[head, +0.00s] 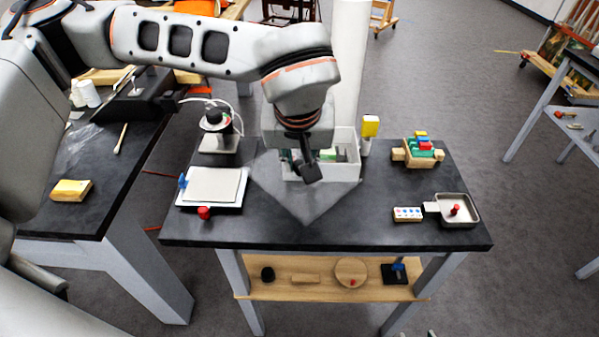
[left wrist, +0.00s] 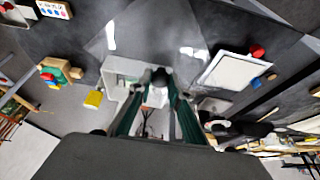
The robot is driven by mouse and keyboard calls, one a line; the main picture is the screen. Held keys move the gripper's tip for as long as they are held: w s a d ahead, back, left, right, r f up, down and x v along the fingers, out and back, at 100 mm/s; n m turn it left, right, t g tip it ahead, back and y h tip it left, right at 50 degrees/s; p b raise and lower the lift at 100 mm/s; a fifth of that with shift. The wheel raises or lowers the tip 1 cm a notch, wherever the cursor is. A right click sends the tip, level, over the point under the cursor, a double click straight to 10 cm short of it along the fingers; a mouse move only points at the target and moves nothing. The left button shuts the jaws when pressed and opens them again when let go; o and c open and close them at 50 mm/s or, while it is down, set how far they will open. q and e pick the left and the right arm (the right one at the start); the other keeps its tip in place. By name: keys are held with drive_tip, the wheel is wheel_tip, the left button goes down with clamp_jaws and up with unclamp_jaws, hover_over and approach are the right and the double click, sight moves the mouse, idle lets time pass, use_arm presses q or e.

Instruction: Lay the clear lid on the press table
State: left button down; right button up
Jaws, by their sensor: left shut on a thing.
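The clear lid (head: 302,200) is a thin see-through sheet with a pale grey tint. It shows corner-on in front of the white bin, over the black table top (head: 400,233). My left gripper (head: 304,170) reaches down at its far part and is shut on it. In the left wrist view the lid (left wrist: 165,35) spreads out past the fingertips (left wrist: 160,88). The exact grip point is hidden, and I cannot tell whether the lid touches the table. My right gripper is not in view.
A white bin (head: 345,170) stands just behind the lid. A white board (head: 213,187) with a red knob (head: 204,212) lies left. A metal tray (head: 458,210), a dotted block (head: 407,214) and a wooden block holder (head: 418,153) sit right. Table room right of the lid is clear.

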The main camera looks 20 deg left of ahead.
sight(299, 175)
use_arm(q)
wheel_tip(299, 175, down, 3)
drive_tip(key=shift+f, duration=0.2)
drive_tip(key=shift+f+b, duration=0.5)
drive_tip(key=shift+f, duration=0.05)
drive_tip(key=c, duration=1.9)
unclamp_jaws()
drive_tip(key=shift+r+p, duration=0.35)
drive_tip(key=shift+r, duration=0.05)
drive_tip(key=v, duration=1.2)
drive_tip(key=shift+r, duration=0.25)
